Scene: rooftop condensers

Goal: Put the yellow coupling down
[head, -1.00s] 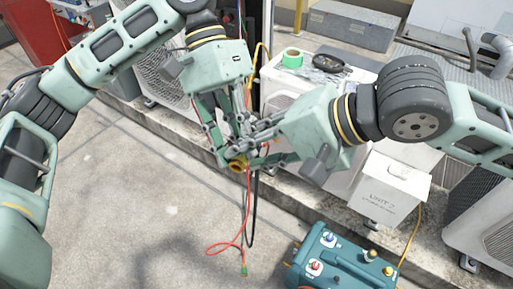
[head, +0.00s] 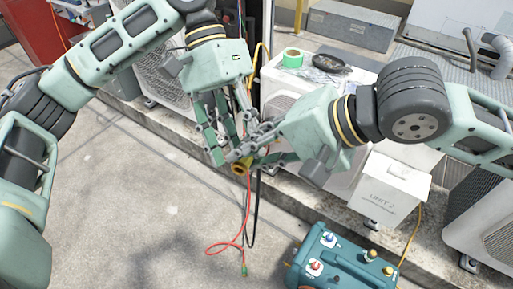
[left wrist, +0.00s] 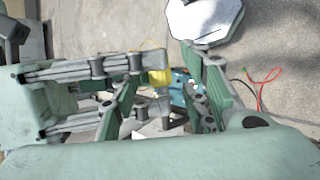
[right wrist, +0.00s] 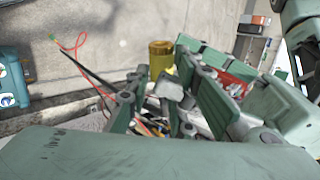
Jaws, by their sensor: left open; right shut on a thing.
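The yellow coupling (head: 240,168), a short hollow cylinder, is held up in front of the condensers. It also shows in the left wrist view (left wrist: 160,77) and the right wrist view (right wrist: 160,57). My right gripper (head: 250,152) comes in from the right and is shut on it. My left gripper (head: 226,150) is open, its fingers spread close around the coupling and the right fingertips. The fingers of both grippers overlap in the head view, so I cannot tell whether the left ones touch the coupling.
A teal machine (head: 338,262) with coloured fittings stands at the bottom right. A white box (head: 388,192) is behind it. Green tape (head: 292,58) and a dark dish (head: 332,63) lie on a white condenser (head: 283,80). The concrete floor (head: 140,210) is clear at left.

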